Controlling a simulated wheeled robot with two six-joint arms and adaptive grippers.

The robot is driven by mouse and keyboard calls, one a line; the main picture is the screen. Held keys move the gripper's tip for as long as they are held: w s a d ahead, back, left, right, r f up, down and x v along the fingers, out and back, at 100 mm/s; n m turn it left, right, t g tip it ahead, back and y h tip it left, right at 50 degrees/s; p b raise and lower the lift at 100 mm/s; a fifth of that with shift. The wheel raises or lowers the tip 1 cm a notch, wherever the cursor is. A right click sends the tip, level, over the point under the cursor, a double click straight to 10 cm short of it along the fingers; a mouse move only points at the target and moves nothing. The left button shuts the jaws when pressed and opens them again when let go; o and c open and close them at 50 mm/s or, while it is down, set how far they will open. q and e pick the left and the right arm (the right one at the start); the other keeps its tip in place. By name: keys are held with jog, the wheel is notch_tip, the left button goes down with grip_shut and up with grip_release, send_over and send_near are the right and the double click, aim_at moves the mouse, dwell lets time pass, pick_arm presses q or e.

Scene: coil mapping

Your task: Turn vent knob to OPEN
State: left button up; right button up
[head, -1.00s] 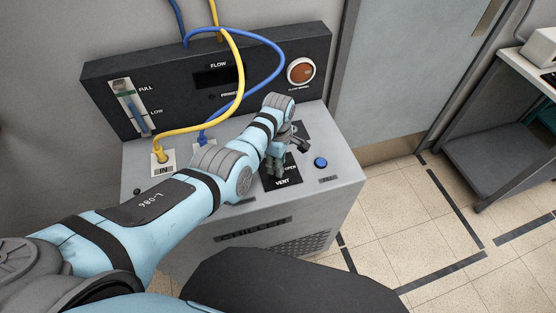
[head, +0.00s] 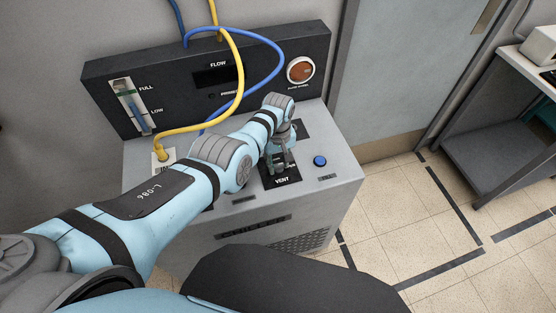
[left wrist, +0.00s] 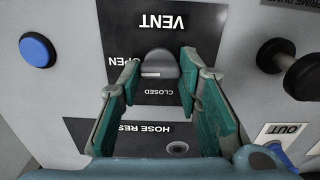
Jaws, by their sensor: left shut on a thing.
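The vent knob (left wrist: 160,64) is a grey rounded knob with a small white mark, on a black label panel (head: 285,181) reading VENT, OPEN and CLOSED. In the left wrist view the panel is upside down, with OPEN left of the knob and CLOSED just below it. The white mark is on the knob's lower left side. My left gripper (head: 279,167) points down at the panel in the head view, hiding the knob there. In the left wrist view its teal-padded fingers (left wrist: 161,62) are shut on the knob, one on each side. My right gripper is not in view.
A blue button (head: 320,161) is right of the panel on the grey chiller top. A yellow hose (head: 237,85) and a blue hose (head: 270,42) loop close to my left arm. A black knob (left wrist: 304,75) stands up in the left wrist view.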

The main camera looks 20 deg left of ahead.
aim_at(279, 165)
pick_arm(q)
jog(key=shift+s+d+f+m, duration=0.1)
jog(key=shift+s+f+m, duration=0.15)
jog(key=shift+m, duration=0.15)
jog(key=o, duration=1.1)
jog(key=shift+w+r, duration=0.1)
jog(key=shift+o, duration=0.2)
jog(key=shift+r, duration=0.1)
jog(key=shift+w+r, duration=0.1)
jog(key=shift+r, duration=0.1)
notch_tip(279, 165, up, 12)
jog(key=shift+f, duration=0.2)
jog(key=shift+d+f, duration=0.1)
